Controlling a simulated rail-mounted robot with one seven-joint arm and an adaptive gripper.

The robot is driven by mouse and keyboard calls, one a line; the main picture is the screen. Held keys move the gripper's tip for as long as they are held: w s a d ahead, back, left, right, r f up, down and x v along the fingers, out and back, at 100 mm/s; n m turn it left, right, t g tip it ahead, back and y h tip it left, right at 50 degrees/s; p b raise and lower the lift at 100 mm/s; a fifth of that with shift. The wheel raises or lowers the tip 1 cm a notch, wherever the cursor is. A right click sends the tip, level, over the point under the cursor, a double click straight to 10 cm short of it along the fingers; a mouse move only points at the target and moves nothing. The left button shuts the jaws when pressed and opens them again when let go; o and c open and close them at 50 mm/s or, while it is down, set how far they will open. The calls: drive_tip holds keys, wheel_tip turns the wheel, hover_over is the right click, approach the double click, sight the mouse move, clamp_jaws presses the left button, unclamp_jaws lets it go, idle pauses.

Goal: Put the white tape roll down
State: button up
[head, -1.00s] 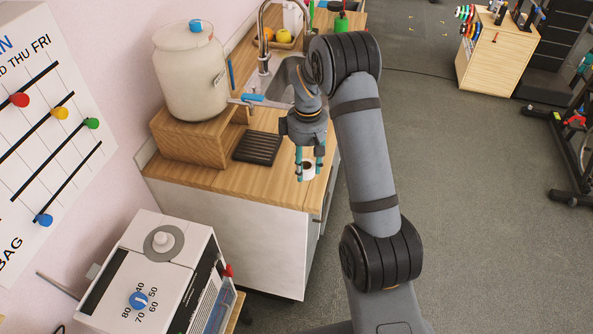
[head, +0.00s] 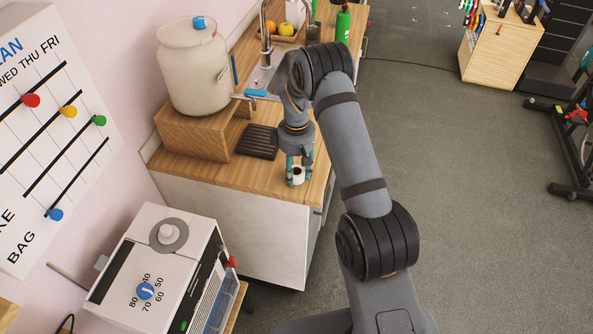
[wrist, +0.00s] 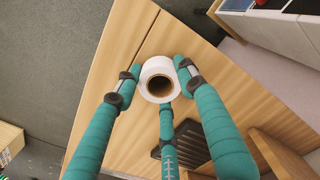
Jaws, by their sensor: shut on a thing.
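The white tape roll (head: 299,178) is a short white cylinder with a dark brown hole. It is over the wooden counter (head: 235,177) near its front right corner. The tape roll also shows in the wrist view (wrist: 157,66), end-on with its hole facing the camera. My gripper (head: 297,171) has teal fingers. In the wrist view (wrist: 158,82) three fingers close around the roll, left, right and below, and hold it. I cannot tell whether the roll's underside touches the counter.
A dark ribbed mat (head: 258,142) lies left of the gripper. Behind it, a large jar (head: 200,75) stands on a wooden riser (head: 190,130). The sink tap (head: 266,30) is further back. Bare counter lies in front of the mat.

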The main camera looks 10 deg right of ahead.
sight(297, 171)
drive_tip(key=o, duration=1.2)
drive_tip(key=shift+f, duration=0.1)
drive_tip(key=shift+w+r, duration=0.1)
drive_tip(key=shift+r, duration=0.6)
wheel_tip(297, 171, up, 11)
drive_tip(key=b, duration=0.2)
drive_tip(key=shift+b, duration=0.35)
wheel_tip(297, 171, down, 13)
drive_tip(key=shift+p, duration=1.25)
drive_tip(key=shift+r+b, duration=0.35)
drive_tip(key=shift+r, duration=1.65)
